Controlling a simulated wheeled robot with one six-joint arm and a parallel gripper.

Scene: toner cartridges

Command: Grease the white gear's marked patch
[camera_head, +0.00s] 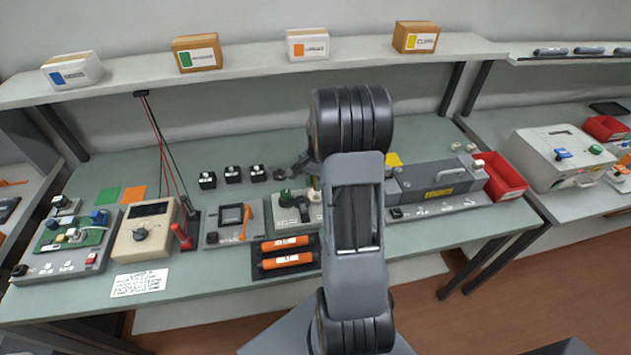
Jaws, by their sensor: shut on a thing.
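My gripper (301,166) shows only as a small dark shape at the left of my arm's upper joint. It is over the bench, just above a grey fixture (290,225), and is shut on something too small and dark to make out. The fixture carries a dark green part, a black part and small pale parts (315,196) beside my arm. I cannot tell whether one of these is the white gear, and no marked patch can be made out. My arm hides the bench to the right of the fixture.
A dark tray with two orange cartridges (287,260) lies in front of the fixture. A grey panel with an orange lever (245,222) stands to its left. A grey machine (437,180) and a red bin (503,177) stand right. A shelf (265,59) with boxes runs above.

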